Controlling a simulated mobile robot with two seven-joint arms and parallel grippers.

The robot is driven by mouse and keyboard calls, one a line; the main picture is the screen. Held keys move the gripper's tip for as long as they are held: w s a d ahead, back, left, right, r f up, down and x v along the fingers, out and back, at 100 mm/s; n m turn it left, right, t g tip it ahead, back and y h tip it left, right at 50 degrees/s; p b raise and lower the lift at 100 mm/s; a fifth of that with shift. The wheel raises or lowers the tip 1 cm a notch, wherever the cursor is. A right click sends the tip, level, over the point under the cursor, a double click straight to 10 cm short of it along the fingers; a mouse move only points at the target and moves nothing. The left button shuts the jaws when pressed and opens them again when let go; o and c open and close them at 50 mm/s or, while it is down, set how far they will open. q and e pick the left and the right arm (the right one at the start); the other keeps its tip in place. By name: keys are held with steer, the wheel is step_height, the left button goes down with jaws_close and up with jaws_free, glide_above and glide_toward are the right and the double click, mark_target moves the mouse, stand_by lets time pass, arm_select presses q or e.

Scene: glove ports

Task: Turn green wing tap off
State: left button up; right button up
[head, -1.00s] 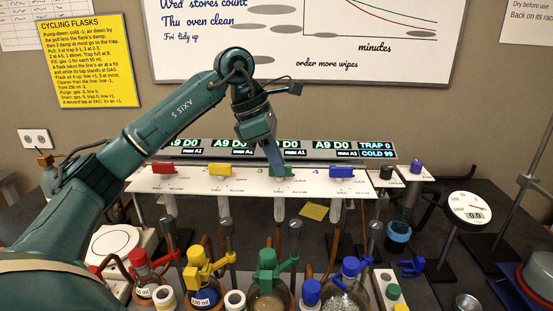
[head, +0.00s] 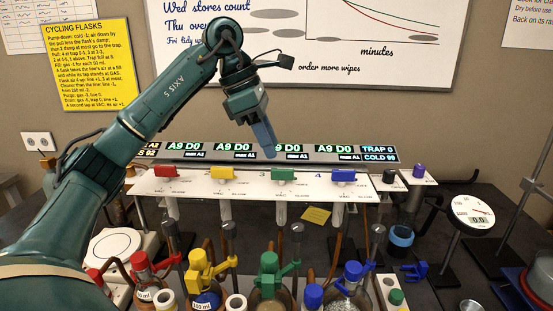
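The green wing tap (head: 283,174) is third in a row of colored taps on the white panel, between the yellow and blue ones. Its wing lies lengthwise along the panel, much like the wings of its neighbors. My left gripper (head: 270,153) is above and slightly left of the green tap, pointing down, apart from it. Its fingers overlap from this side, so I cannot tell whether they are open or shut. Nothing shows held in them. My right gripper is not in view.
The red tap (head: 166,171), yellow tap (head: 221,172) and blue tap (head: 343,175) share the panel (head: 250,186). A lit display strip (head: 330,148) stands behind. Flasks with colored clamps crowd the front, including a green clamp (head: 268,263). A round gauge (head: 472,212) stands at right.

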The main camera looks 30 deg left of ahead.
arm_select(q)
steer(key=p+v, duration=0.1)
steer(key=v, duration=0.6)
steer(key=shift+r, duration=0.35)
steer(key=shift+s, duration=0.1)
